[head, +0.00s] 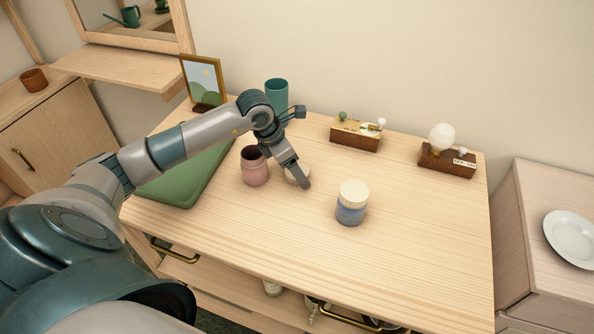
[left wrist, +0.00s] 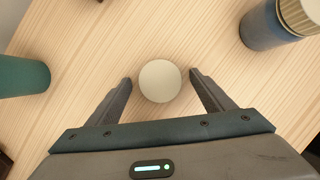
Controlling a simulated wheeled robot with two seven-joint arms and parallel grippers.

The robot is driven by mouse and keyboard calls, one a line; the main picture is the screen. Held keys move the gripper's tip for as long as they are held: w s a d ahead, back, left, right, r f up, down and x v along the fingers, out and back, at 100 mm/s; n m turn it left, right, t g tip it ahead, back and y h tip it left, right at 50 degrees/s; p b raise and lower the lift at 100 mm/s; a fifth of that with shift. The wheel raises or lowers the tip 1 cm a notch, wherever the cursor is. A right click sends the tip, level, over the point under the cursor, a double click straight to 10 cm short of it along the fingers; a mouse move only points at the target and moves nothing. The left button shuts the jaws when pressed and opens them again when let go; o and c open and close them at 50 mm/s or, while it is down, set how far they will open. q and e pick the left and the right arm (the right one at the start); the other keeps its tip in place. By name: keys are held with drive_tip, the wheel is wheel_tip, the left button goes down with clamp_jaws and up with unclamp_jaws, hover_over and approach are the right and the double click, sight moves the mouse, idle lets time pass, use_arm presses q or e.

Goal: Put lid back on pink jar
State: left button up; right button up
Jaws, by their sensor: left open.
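The open pink jar (head: 255,167) stands upright on the wooden table, its dark mouth showing. A pale round lid (head: 297,174) lies flat on the table just right of the jar, partly hidden by my left gripper (head: 300,178). In the left wrist view the lid (left wrist: 160,81) sits between the tips of the two open fingers (left wrist: 160,84), with a gap on each side. I cannot tell how high the fingers are above the table. The pink jar is not clearly visible in the left wrist view. My right gripper is not in view.
A blue jar with a cream lid (head: 351,203) stands to the right, also in the left wrist view (left wrist: 268,27). The table's front right is clear.

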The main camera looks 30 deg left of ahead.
use_arm(q)
drive_tip(key=shift+c, duration=0.3)
drive_tip(key=c, duration=1)
drive_tip(key=shift+c, duration=0.2)
drive_tip(key=shift+r, duration=0.1)
drive_tip(key=shift+r, duration=0.2)
wheel_tip(320, 180, up, 9)
drive_tip(key=shift+r+b, duration=0.2)
drive_tip(key=shift+b, duration=1.05)
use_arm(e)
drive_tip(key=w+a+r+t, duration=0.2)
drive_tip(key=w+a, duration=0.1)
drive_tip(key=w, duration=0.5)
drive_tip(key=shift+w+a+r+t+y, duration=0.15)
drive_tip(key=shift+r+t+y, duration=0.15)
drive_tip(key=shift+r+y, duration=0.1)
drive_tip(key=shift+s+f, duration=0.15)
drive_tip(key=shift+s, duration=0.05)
